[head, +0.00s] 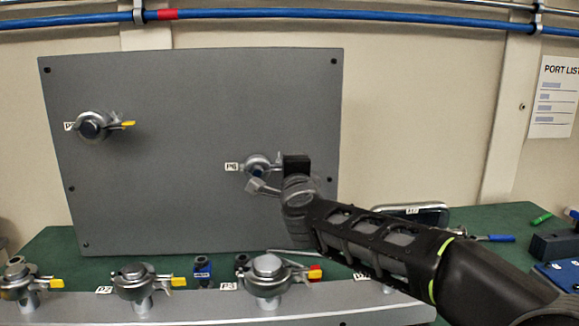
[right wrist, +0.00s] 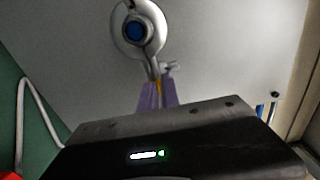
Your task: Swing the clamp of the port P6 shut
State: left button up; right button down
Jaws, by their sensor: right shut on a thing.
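Port P6 (head: 257,171) is on the grey upright panel, with its label (head: 232,167) to its left. Its silver clamp (head: 249,161) is around the port; a silver part (head: 262,187) sticks out below it. In the right wrist view the clamp (right wrist: 148,50) rings a blue centre (right wrist: 134,32), and a small silver piece stands out at its lower right. My right gripper (head: 284,172) is at the right side of P6. Its purple fingers (right wrist: 158,95) are shut on the clamp's yellow handle (right wrist: 159,86), mostly hidden between them. My left gripper is not in view.
Another clamped port (head: 92,125) with a yellow handle is at the panel's upper left. A grey rail (head: 200,306) with several clamped ports, including P3 (head: 267,268), runs along the front of the green bench (head: 490,222). My right forearm passes over its right part.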

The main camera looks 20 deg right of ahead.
jog(key=shift+f, duration=0.3)
jog(key=c, duration=1.6)
grip_release()
jog(key=shift+r, duration=0.2)
jog(key=v, duration=0.7)
jog(key=shift+s+a, duration=0.15)
jog(key=shift+s, duration=0.2)
